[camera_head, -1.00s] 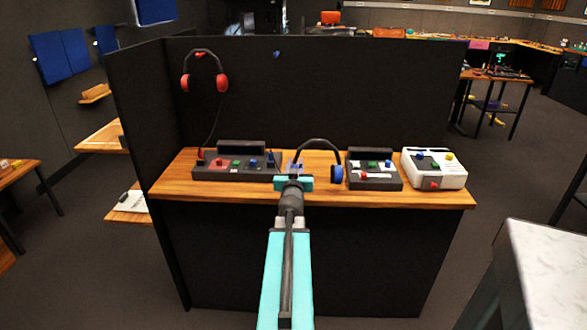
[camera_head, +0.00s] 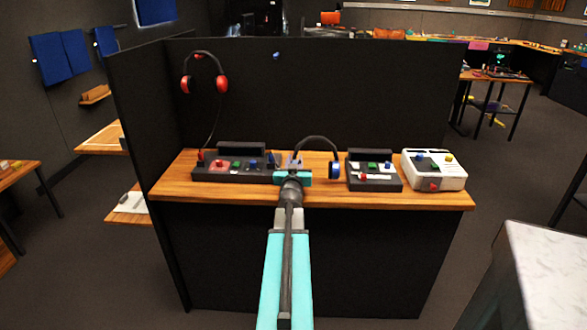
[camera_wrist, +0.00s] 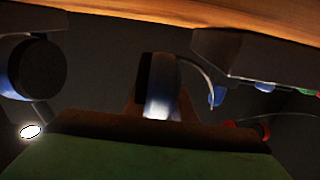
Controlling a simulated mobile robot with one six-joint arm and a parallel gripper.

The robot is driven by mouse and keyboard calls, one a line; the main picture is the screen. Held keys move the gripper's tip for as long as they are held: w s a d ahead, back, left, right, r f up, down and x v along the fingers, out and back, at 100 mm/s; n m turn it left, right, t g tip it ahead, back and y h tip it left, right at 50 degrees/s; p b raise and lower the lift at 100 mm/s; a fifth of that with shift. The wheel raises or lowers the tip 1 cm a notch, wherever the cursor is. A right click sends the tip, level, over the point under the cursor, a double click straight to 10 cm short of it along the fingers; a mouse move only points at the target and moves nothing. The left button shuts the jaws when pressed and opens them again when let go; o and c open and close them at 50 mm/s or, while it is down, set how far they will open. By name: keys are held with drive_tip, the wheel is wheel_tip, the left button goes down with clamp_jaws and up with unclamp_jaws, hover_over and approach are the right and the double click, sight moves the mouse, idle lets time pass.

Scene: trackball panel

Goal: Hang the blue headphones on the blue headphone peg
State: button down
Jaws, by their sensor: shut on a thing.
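The blue headphones (camera_head: 335,170) have a dark band arched upright and blue ear cups. They are at the desk, between two dark control boxes. My gripper (camera_head: 293,176) is shut on their left ear cup. In the wrist view this cup (camera_wrist: 161,90) sits in front of my gripper's green body, and the other cup (camera_wrist: 36,68) shows at the left. I cannot tell how far they are above the desk. The blue headphone peg (camera_head: 276,55) is bare, high on the dark back panel, above and left of my gripper.
Red headphones (camera_head: 222,84) hang on a red peg (camera_head: 199,54) at the upper left, with a cord down to the desk. A dark control box (camera_head: 236,172) is left of my gripper. Another (camera_head: 374,181) and a white box (camera_head: 433,172) are at the right. The panel's middle is clear.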

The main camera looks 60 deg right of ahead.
drive_tip(key=shift+w+d, duration=0.2)
drive_tip(key=shift+d, duration=0.25)
drive_tip(key=shift+w+d+f, duration=0.15)
drive_tip(key=shift+d+f, duration=0.1)
drive_tip(key=shift+a+f+b, duration=0.15)
drive_tip(key=shift+f+b, duration=0.15)
drive_tip(key=shift+f, duration=1.25)
drive_tip(key=c, duration=1.5)
unclamp_jaws()
drive_tip(key=shift+s+b+v, duration=0.15)
drive_tip(key=shift+b+v, duration=0.2)
drive_tip(key=shift+v, duration=1.7)
drive_tip(key=shift+s+b+v, duration=0.15)
drive_tip(key=shift+b+v, duration=0.2)
drive_tip(key=shift+v, duration=1.7)
drive_tip(key=shift+s+r+p, duration=0.1)
drive_tip(key=shift+p, duration=0.9)
